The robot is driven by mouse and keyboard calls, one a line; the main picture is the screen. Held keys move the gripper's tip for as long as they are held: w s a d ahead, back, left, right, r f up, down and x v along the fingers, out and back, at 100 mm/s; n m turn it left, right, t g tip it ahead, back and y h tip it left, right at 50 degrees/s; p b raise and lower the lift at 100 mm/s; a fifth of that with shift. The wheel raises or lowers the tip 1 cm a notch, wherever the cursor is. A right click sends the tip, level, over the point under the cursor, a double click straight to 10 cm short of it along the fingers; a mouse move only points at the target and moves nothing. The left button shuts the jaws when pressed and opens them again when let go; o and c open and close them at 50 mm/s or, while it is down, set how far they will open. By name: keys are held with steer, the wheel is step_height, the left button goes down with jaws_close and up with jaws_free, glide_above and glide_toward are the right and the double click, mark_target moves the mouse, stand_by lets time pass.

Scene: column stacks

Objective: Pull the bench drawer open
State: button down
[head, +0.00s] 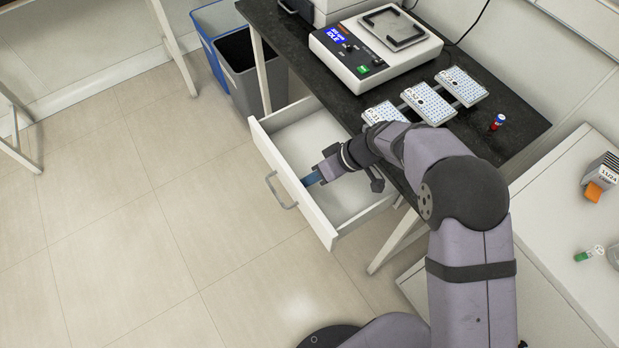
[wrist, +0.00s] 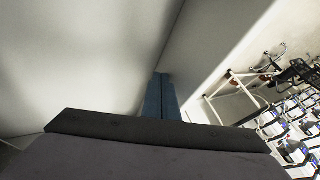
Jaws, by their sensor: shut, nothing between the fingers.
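The white bench drawer (head: 333,232) stands pulled out from under the black bench top (head: 285,45). Its inside looks empty where I can see it. A grey bar handle (head: 280,192) is on the drawer's front face. My gripper (head: 312,179) is inside the drawer, with its blue fingertips at the inner side of the front panel. In the wrist view the blue fingers (wrist: 160,98) are together, with nothing seen between them, close to a pale drawer wall (wrist: 205,60). I cannot tell whether they touch it.
A white device (head: 375,45) with a screen and several well plates (head: 428,102) stand on the bench, with a small red and blue vial (head: 498,122). Grey and blue bins (head: 252,75) stand left of the drawer. The floor before the drawer is clear.

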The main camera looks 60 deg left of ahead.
steer(key=s+b, duration=0.1)
steer(key=s, duration=0.1)
steer(key=s+b, duration=0.2)
steer(key=s, duration=0.1)
steer(key=shift+s+f+b, duration=0.2)
steer(key=shift+s+b, duration=0.1)
steer(key=shift+s+r, duration=0.2)
steer(key=shift+s, duration=0.25)
steer(key=shift+r, duration=0.1)
steer(key=p, duration=0.3)
glide_toward(295, 189)
steer(key=shift+s+a+f, duration=0.2)
steer(key=shift+s+f, duration=0.15)
steer(key=shift+s, duration=0.2)
steer(key=shift+s+a+f, duration=0.2)
steer(key=shift+s+f, duration=0.2)
steer(key=shift+s, duration=0.1)
